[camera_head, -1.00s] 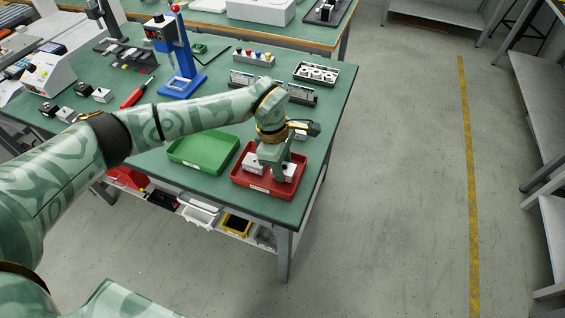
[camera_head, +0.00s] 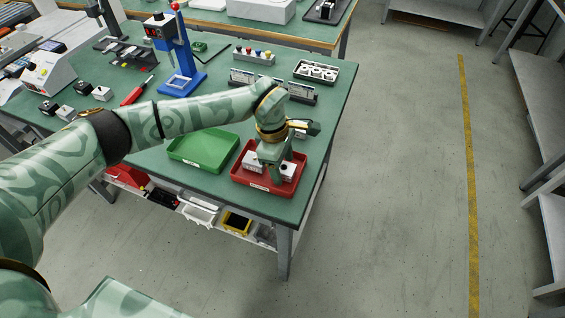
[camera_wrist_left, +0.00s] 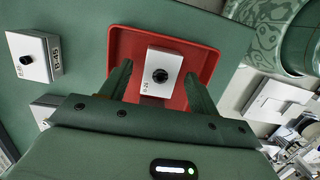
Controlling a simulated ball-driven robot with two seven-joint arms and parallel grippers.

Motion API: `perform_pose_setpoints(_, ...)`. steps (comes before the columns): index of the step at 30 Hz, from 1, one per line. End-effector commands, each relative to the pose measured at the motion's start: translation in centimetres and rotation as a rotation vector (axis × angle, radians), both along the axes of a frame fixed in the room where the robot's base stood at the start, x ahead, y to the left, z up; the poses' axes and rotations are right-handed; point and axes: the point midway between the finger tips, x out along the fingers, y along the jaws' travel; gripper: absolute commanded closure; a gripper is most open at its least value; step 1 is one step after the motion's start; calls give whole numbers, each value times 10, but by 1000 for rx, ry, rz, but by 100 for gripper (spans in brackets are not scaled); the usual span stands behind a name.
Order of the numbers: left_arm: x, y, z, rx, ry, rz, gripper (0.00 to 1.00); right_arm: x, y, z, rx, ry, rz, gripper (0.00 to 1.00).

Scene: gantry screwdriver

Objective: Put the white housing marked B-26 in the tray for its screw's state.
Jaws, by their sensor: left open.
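The white housing marked B-26 (camera_wrist_left: 162,75) sits in the red tray (camera_wrist_left: 202,62), with its black screw head facing up in the left wrist view. In the head view this housing (camera_head: 287,169) is at the right of the red tray (camera_head: 262,187). My left gripper (camera_head: 277,174) is above the tray. Its fingers (camera_wrist_left: 160,85) are open, one on each side of the housing; I cannot tell if they touch it. A second white housing (camera_head: 252,161) lies at the tray's left. The green tray (camera_head: 204,151) beside it is empty. My right gripper is not in view.
A housing marked B-45 (camera_wrist_left: 32,60) stands on the green bench beyond the red tray. Several small housings (camera_head: 102,93), a red screwdriver (camera_head: 134,94) and a blue press stand (camera_head: 181,72) are farther left. A rack with white rings (camera_head: 316,72) is at the back right.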

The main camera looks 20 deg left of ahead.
Motion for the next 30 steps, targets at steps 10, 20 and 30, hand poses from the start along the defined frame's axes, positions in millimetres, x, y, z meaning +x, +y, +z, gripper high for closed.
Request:
perform_pose_setpoints(10,2,13,82,0,-10,1,39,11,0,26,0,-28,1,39)
perform_pose_setpoints(20,1,26,148,0,-4,1,39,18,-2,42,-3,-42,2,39)
perform_pose_setpoints(30,1,27,158,0,0,0,39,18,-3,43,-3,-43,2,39)
